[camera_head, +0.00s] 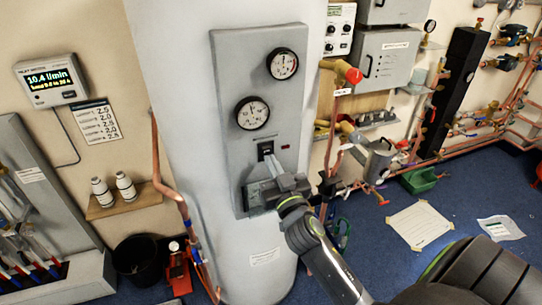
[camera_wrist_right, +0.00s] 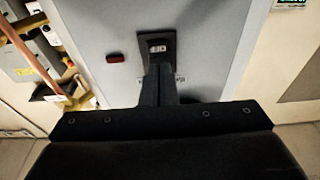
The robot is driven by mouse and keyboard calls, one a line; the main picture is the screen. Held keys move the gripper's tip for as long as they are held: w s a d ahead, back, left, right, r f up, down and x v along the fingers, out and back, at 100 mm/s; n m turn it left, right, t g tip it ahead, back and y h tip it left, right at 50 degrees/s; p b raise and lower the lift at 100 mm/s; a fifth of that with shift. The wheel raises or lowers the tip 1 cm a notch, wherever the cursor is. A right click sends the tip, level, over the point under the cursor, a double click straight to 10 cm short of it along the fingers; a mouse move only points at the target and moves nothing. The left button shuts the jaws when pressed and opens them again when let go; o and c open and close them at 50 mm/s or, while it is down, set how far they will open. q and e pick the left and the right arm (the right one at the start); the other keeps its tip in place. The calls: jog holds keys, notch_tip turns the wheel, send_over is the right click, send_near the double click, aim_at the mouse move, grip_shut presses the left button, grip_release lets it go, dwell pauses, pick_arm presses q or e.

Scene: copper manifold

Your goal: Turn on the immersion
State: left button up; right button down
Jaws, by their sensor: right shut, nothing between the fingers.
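The immersion switch (camera_head: 265,149) is a small black rocker on the grey panel (camera_head: 227,75) of the tall white cylinder. It also shows in the right wrist view (camera_wrist_right: 156,46), just beyond my fingertips. A small dark red indicator (camera_wrist_right: 116,57) sits beside it, and it looks unlit. My right gripper (camera_head: 270,168) is shut and empty, with its fingertips at the lower edge of the switch. I cannot tell whether they touch it. My left gripper is not in view.
Two round gauges (camera_head: 252,113) sit above the switch on the panel. A copper pipe (camera_head: 166,185) runs down the cylinder's left side. A shelf (camera_head: 140,198) with two white bottles stands left. Pipework with a red-capped valve (camera_head: 354,76) lies to the right.

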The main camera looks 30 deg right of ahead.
jog(key=shift+w+d+r, duration=0.1)
jog(key=shift+w+d, duration=0.05)
jog(key=shift+w, duration=0.45)
jog(key=shift+w+r, duration=0.2)
jog(key=shift+s+r+b, duration=0.15)
jog(key=shift+r+b, duration=0.15)
jog(key=shift+r, duration=0.1)
jog(key=shift+f, duration=0.1)
